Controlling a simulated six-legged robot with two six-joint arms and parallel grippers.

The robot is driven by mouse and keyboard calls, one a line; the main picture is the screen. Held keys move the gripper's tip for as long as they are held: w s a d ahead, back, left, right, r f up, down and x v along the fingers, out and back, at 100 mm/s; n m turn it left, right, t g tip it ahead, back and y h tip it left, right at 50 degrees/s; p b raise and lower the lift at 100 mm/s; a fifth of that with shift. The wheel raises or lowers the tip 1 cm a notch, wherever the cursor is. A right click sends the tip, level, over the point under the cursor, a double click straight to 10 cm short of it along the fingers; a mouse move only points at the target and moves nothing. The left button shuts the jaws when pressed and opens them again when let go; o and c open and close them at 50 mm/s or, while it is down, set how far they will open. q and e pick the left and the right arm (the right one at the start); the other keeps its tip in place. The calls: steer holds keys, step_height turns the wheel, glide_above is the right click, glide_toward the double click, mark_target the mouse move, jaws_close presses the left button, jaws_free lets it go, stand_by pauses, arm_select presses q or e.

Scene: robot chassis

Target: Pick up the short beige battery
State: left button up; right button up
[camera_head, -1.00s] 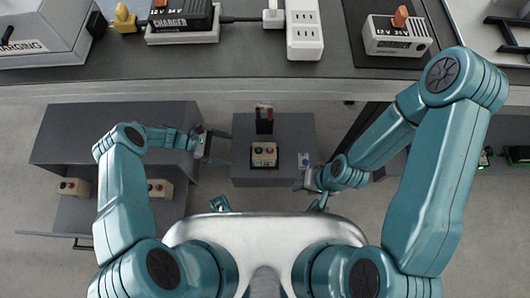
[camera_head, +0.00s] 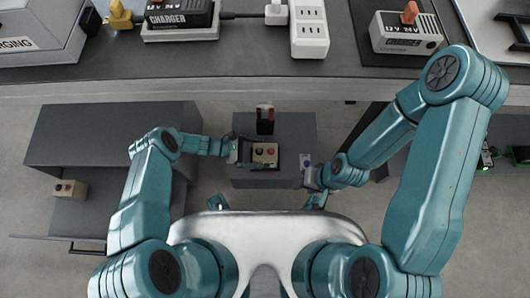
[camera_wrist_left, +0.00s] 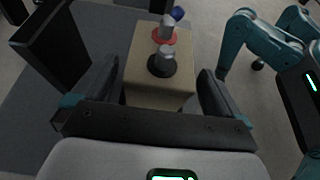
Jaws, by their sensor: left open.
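The short beige battery (camera_head: 265,155) stands upright on a dark grey chassis box (camera_head: 290,178) in the head view. It has a red and a black terminal on top. In the left wrist view the battery (camera_wrist_left: 158,98) stands between my left fingers. My left gripper (camera_head: 244,152) is open at the battery's left side. In the wrist view its fingers (camera_wrist_left: 158,72) lie on both sides of the battery with gaps, and no grip is visible. My right gripper (camera_head: 312,177) is at the chassis box's right side; its jaws are too small to judge.
A dark block with a red part (camera_head: 265,119) stands just behind the battery. Another beige battery (camera_head: 69,189) sits on a grey drawer at the left. The workbench (camera_head: 200,75) at the back holds a charger (camera_head: 180,14), a power strip (camera_head: 309,30) and a white 12 V unit (camera_head: 405,33).

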arm_select(q)
steer(key=x, duration=0.4)
jaws_close()
steer(key=shift+r, duration=0.15)
steer(key=shift+a, duration=0.1)
